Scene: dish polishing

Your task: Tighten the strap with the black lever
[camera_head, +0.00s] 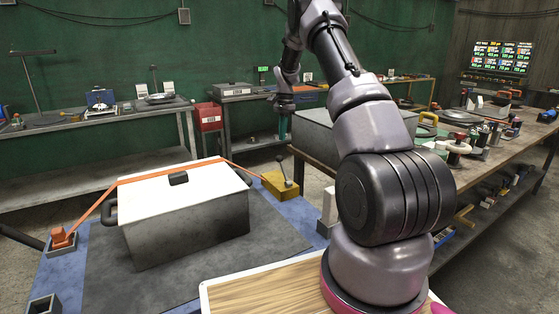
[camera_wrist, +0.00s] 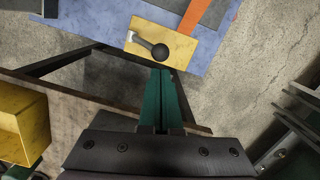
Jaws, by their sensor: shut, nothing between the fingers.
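The black lever (camera_head: 281,164) has a round dark knob and stands on a yellow block (camera_head: 284,188) at the right of the blue mat. In the wrist view the lever's knob (camera_wrist: 160,52) lies just past my fingertips, over the yellow block (camera_wrist: 185,36). The orange strap (camera_head: 150,179) runs from an orange anchor (camera_head: 62,238), over the white lid of a grey box (camera_head: 190,225), towards the yellow block. The strap's end (camera_wrist: 193,16) shows at the wrist view's top. My gripper (camera_head: 283,134), with green fingers (camera_wrist: 161,78), is shut and empty, above the lever; contact is not visible.
A wooden board (camera_head: 255,290) lies in front of the box. A workbench (camera_head: 500,150) with tools and a grey box stands on the right. A yellow object (camera_wrist: 22,122) is at the wrist view's left. Bare floor shows beside the mat.

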